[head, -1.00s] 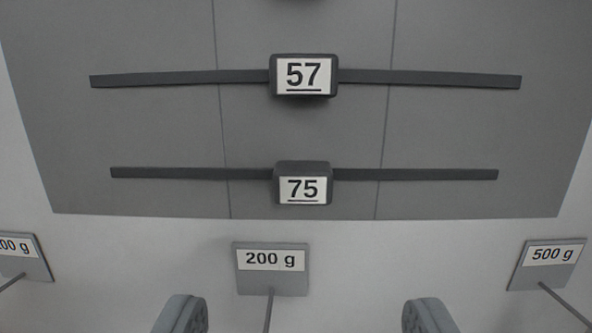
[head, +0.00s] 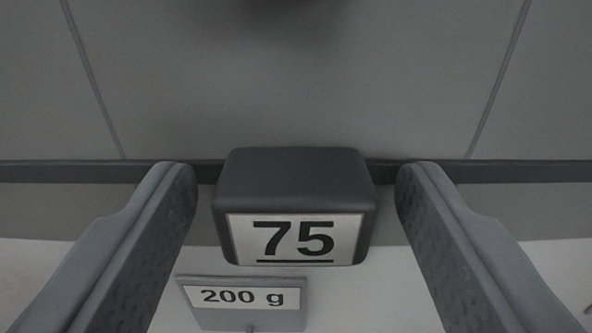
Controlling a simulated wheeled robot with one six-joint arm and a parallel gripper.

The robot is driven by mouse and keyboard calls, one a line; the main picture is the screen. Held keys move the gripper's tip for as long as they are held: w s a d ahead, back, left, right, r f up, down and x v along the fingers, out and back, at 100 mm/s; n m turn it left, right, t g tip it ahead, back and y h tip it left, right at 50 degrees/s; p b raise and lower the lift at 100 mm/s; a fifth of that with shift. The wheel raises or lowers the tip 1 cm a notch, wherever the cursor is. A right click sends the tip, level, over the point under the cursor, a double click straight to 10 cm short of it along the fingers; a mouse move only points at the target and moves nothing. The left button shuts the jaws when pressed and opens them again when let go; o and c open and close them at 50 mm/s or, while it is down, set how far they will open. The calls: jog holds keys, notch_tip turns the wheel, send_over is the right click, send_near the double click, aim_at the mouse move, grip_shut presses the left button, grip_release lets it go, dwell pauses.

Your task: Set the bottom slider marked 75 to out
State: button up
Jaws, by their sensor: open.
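The slider marked 75 (head: 295,180) is a dark block with a white underlined label, on a dark horizontal rail (head: 60,171). It fills the middle of the head view. In the earlier view it sits near the middle of its rail, between two thin panel lines. My gripper (head: 295,190) is open, with one finger on each side of the block. A gap shows between each finger and the block. The block's far side and the rail behind it are hidden.
A grey plate labelled 200 g (head: 243,300) stands below the slider, between my fingers in the view. Two thin lines divide the grey panel (head: 290,80). A dark blurred shadow lies on the panel at the top. The rail is clear on both sides beyond my fingers.

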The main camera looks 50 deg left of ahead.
grip_shut()
jog(key=w+d, duration=0.8)
jog(key=w, duration=0.2)
jog(key=shift+d, duration=0.25)
jog(key=shift+r, duration=0.1)
grip_release()
jog(key=shift+w+d, duration=0.15)
jog(key=v, duration=1.7)
jog(key=shift+d, duration=0.1)
